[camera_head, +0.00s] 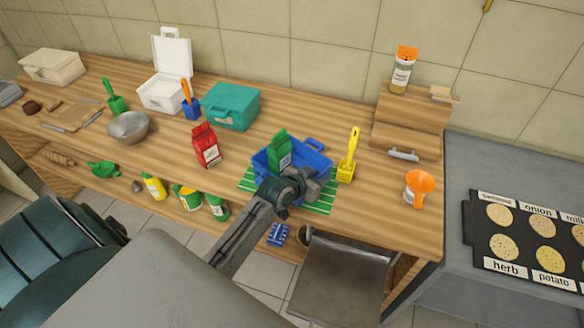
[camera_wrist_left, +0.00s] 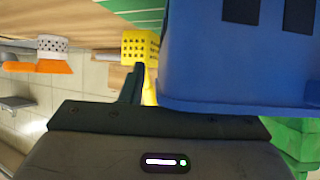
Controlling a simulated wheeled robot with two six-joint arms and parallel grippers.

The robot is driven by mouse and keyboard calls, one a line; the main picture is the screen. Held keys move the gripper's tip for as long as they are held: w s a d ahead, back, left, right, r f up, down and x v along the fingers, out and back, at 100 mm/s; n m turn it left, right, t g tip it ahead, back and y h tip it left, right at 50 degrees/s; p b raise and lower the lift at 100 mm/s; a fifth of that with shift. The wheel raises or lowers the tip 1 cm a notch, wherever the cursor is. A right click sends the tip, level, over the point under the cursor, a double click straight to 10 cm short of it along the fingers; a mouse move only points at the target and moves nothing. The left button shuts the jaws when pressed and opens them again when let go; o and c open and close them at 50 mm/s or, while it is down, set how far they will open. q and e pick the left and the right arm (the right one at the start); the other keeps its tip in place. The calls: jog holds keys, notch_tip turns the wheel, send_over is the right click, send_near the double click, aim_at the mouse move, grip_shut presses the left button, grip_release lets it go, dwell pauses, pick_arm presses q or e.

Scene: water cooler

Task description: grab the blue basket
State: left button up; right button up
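The blue basket (camera_head: 322,165) stands on a green striped mat (camera_head: 318,207) near the counter's front edge, with a green carton (camera_head: 281,150) inside it. My left gripper (camera_head: 312,187) is at the basket's front right side and covers part of it. In the left wrist view the basket (camera_wrist_left: 235,75) fills the upper right, close to the palm. One dark finger (camera_wrist_left: 130,88) shows left of the basket, with a narrow yellow strip between them. The other finger is hidden, so I cannot tell how far the gripper is closed. My right gripper is not in view.
A yellow slotted utensil (camera_head: 347,160) stands just right of the basket. A red bag (camera_head: 206,146) and a teal box (camera_head: 232,106) stand to the left. An orange-topped shaker (camera_head: 419,186) is at the right.

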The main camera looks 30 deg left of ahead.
pick_arm(q)
jog(key=shift+c, duration=0.4)
grip_shut()
jog(key=shift+r, duration=0.1)
